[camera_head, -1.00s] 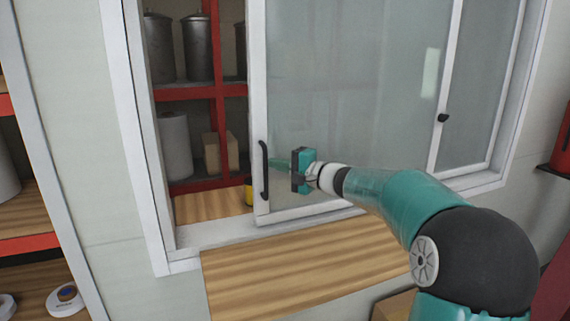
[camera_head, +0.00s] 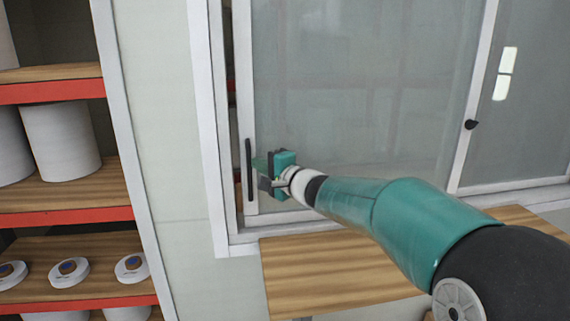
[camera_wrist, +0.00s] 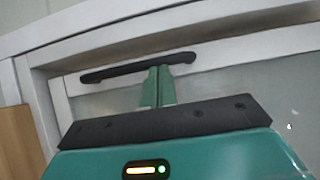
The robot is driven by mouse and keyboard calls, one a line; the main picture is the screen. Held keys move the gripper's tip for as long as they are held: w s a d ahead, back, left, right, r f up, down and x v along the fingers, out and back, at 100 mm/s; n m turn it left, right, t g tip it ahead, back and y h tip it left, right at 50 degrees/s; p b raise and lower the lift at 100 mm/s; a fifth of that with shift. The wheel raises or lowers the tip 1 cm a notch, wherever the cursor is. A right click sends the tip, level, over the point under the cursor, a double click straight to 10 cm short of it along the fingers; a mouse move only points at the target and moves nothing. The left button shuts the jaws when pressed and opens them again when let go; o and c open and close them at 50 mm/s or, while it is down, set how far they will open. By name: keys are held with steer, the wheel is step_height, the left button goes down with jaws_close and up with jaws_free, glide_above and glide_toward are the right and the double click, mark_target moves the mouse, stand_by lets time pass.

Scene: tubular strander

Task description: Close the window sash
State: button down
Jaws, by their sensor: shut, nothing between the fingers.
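The window sash (camera_head: 243,90) is a white-framed glass panel slid far to the left, with only a narrow dark gap between its left edge and the window frame (camera_head: 203,110). A black bar handle (camera_head: 249,170) stands upright on the sash's left stile, and it also shows in the wrist view (camera_wrist: 135,68). My gripper (camera_head: 259,164) is shut and empty, with its fingertips (camera_wrist: 160,84) at the right side of the handle. The fingers appear to touch or nearly touch the handle; I cannot tell which.
A wooden ledge (camera_head: 330,275) juts out below the window. Shelves with red edges (camera_head: 60,218) stand at the left, holding white rolls (camera_head: 62,140) and several small round items. A second sash with a black knob (camera_head: 471,125) is at the right.

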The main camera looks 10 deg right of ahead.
steer(key=shift+a, duration=1.15)
